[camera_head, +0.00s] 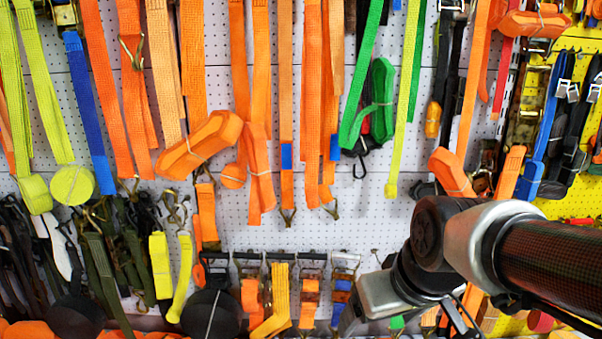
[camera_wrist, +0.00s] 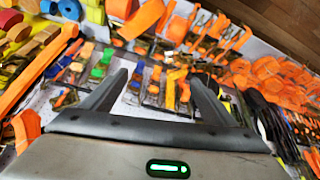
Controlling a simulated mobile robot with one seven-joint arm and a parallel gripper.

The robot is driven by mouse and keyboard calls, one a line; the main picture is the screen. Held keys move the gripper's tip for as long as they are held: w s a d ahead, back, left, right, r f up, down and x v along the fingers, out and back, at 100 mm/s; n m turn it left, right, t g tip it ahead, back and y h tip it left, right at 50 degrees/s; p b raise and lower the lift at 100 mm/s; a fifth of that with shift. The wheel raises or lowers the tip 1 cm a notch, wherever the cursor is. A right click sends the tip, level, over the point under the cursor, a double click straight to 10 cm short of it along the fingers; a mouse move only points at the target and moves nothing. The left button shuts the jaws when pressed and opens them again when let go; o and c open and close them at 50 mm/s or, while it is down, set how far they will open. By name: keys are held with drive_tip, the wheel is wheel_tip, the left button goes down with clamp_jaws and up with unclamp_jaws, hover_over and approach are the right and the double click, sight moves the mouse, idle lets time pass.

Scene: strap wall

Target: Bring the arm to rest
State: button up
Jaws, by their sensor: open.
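My gripper (camera_wrist: 156,92) shows in the wrist view with its two dark fingers spread apart and nothing between them. Beyond the fingers are ratchet straps on the wall, blurred and tilted. In the head view my arm comes in from the right edge and bends in the lower right, in front of the strap wall. The gripper's fingers cannot be made out clearly in the head view.
A white perforated wall (camera_head: 350,235) holds hanging orange straps (camera_head: 285,100), green straps (camera_head: 380,100) and a blue strap (camera_head: 90,115). Buckles hang along the bottom. A yellow panel (camera_head: 575,205) stands at the right. Bare wall shows in the middle.

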drive_tip(key=s+d+r+m+t+h, duration=0.1)
drive_tip(key=s+d+r+m, duration=0.1)
drive_tip(key=s+r+m, duration=0.3)
wheel_tip(320, 180, up, 23)
drive_tip(key=s+n+p, duration=0.1)
drive_tip(key=n+p, duration=0.1)
drive_tip(key=p, duration=2.2)
drive_tip(key=shift+a+f, duration=0.2)
